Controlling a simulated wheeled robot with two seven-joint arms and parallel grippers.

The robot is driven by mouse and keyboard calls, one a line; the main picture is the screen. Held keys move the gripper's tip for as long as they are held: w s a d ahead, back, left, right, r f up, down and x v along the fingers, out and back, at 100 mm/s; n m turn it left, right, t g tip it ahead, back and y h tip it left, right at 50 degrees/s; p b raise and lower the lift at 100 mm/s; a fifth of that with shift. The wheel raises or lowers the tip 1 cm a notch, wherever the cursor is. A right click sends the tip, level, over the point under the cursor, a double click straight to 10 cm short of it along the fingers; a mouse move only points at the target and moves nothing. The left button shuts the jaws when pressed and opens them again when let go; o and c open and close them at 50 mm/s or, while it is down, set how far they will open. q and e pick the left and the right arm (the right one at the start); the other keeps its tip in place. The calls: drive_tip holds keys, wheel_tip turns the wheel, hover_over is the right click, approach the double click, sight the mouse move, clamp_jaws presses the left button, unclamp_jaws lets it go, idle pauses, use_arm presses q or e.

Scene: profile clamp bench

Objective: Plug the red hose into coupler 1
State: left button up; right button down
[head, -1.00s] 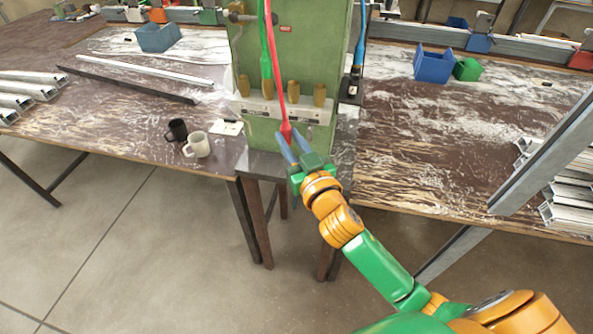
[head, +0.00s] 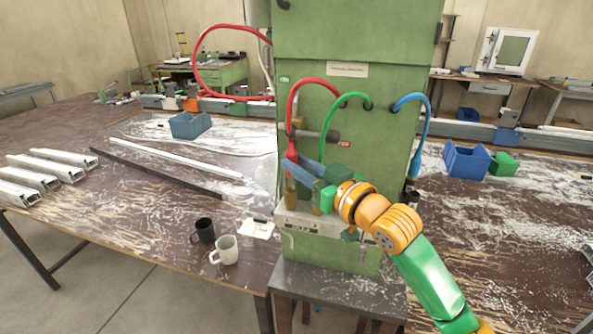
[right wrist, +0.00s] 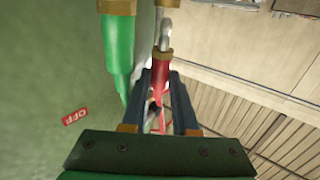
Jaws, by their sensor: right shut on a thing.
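The red hose (head: 302,88) arcs out of the green cabinet and down to its red end. My right gripper (head: 296,163) is shut on that end, above the leftmost brass coupler (head: 290,192), which I take as coupler 1. In the right wrist view the red end (right wrist: 162,72) sits between the fingers (right wrist: 163,95). Its bare metal tip (right wrist: 165,32) points at a brass part (right wrist: 168,3); I cannot tell whether they touch. The green hose (head: 334,112) runs down close beside; its end (right wrist: 118,50) meets a brass coupler (right wrist: 117,6). My left gripper is not in view.
The blue hose (head: 420,128) hangs at the cabinet's right side. A black mug (head: 204,230) and a white mug (head: 226,250) stand on the left table. Blue bins (head: 190,124) (head: 466,160) stand farther back. Another red loop (head: 205,58) shows left of the cabinet.

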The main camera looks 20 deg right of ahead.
drive_tip(key=shift+w+a+f, duration=0.15)
drive_tip(key=shift+w+a, duration=0.05)
drive_tip(key=shift+w, duration=0.25)
drive_tip(key=shift+s, duration=0.1)
drive_tip(key=shift+s+d, duration=0.15)
drive_tip(key=shift+t+b, duration=0.4)
drive_tip(key=shift+b, duration=0.7)
drive_tip(key=shift+p, duration=0.45)
drive_tip(key=shift+f, duration=0.3)
idle(1.0)
